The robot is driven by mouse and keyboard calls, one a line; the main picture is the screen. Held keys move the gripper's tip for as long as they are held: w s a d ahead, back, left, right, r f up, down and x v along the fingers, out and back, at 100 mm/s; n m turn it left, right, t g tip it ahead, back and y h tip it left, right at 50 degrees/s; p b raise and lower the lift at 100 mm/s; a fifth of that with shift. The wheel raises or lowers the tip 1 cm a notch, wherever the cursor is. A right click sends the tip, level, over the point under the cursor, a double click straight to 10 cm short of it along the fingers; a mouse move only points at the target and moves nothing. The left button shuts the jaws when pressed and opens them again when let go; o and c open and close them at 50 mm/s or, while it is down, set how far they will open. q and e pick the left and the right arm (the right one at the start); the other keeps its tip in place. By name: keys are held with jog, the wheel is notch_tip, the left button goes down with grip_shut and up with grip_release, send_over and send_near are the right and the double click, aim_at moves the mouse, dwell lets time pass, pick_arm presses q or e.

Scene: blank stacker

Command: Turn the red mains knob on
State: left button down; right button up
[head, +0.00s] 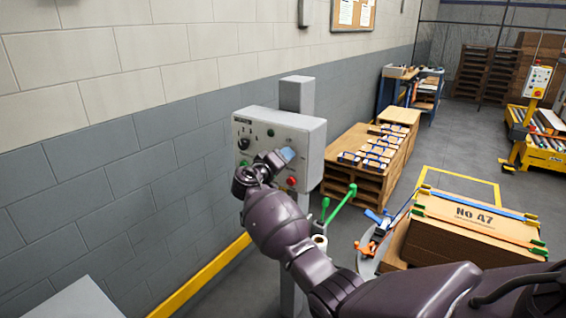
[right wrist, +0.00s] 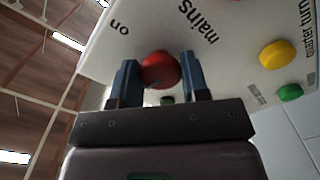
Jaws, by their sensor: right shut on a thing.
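A grey control box (head: 300,133) stands on a post by the wall. My right gripper (head: 285,155) is at its front face. In the right wrist view the red mains knob (right wrist: 160,70) sits between the two blue fingers of the same gripper (right wrist: 158,80), which is shut on it. The printed words "mains" and "on" show on the panel beside the knob. In the head view my gripper covers this part of the panel, so the knob's angle cannot be told. My left gripper is not in view.
A red round button (head: 291,181) shows below my gripper. A yellow button (right wrist: 274,55) and a green button (right wrist: 290,92) are on the panel. A pallet (head: 350,182) with blue-handled items and a cardboard stack (head: 470,225) stand to the right.

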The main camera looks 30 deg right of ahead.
pick_arm(q)
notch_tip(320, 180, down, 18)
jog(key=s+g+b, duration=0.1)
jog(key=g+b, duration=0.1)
jog(key=b, duration=1.6)
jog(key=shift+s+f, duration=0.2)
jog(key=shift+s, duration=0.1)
pick_arm(e)
jog(key=shift+w+f+m, duration=0.1)
jog(key=shift+f+m, duration=0.05)
jog(key=shift+m, duration=8.45)
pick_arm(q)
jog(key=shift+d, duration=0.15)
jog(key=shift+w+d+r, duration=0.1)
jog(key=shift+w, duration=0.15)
pick_arm(e)
jog(key=o, duration=0.9)
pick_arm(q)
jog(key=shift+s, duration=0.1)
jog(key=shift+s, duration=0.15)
pick_arm(e)
jog(key=shift+a, duration=0.1)
